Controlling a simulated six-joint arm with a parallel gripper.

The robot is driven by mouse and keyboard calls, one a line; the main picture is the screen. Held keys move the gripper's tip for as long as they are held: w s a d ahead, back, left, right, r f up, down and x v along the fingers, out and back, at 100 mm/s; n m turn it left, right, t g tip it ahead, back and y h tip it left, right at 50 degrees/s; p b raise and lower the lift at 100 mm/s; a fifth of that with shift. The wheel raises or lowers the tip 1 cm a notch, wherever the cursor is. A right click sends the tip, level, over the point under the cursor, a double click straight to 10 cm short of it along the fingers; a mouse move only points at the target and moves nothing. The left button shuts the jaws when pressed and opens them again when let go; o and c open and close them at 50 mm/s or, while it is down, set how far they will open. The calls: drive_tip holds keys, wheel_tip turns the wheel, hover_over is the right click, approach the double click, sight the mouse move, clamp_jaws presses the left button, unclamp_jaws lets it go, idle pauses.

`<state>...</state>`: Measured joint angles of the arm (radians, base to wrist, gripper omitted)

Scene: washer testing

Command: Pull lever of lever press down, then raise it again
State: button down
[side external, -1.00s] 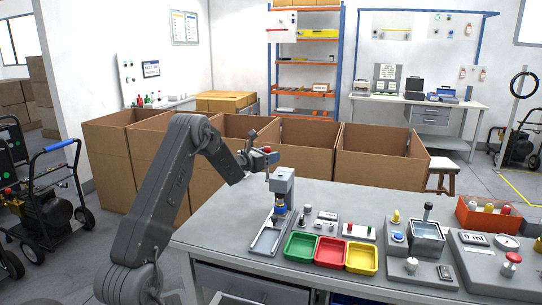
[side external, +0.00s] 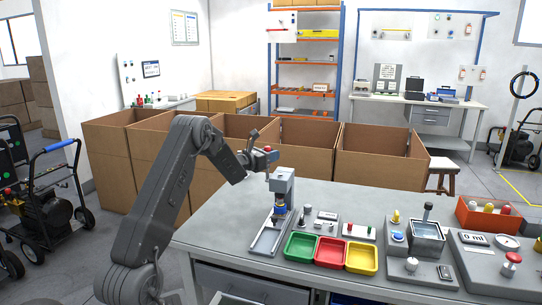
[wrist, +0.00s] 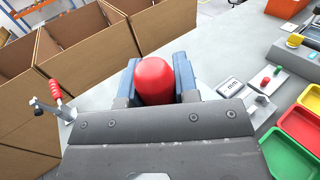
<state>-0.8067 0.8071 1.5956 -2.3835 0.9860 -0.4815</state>
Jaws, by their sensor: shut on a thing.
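The lever press (side external: 282,190) is a grey upright column on a base plate at the left end of the workbench. Its lever ends in a red knob, which shows large between the blue fingers in the wrist view (wrist: 154,81). My gripper (side external: 268,155) is shut on this red knob, at the top left of the press column. In the wrist view my gripper (wrist: 155,85) has one blue finger on each side of the knob. The lever's shaft and the press column are hidden there behind the knob and gripper body.
Green (side external: 300,246), red (side external: 330,252) and yellow (side external: 362,258) trays lie right of the press on the workbench. A small device with a display (wrist: 231,87) is near them. Open cardboard boxes (side external: 305,150) stand behind the bench. A red-handled tool (wrist: 55,88) shows at left in the wrist view.

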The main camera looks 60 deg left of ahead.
drive_tip(key=shift+s+d+f+m+t, duration=0.1)
drive_tip(key=shift+s+d+m+t, duration=1.25)
drive_tip(key=shift+t, duration=0.45)
drive_tip(key=c, duration=0.9)
unclamp_jaws()
drive_tip(key=shift+o, duration=0.2)
drive_tip(key=v, duration=1.3)
drive_tip(key=shift+s, duration=0.3)
drive_tip(key=shift+f, duration=0.1)
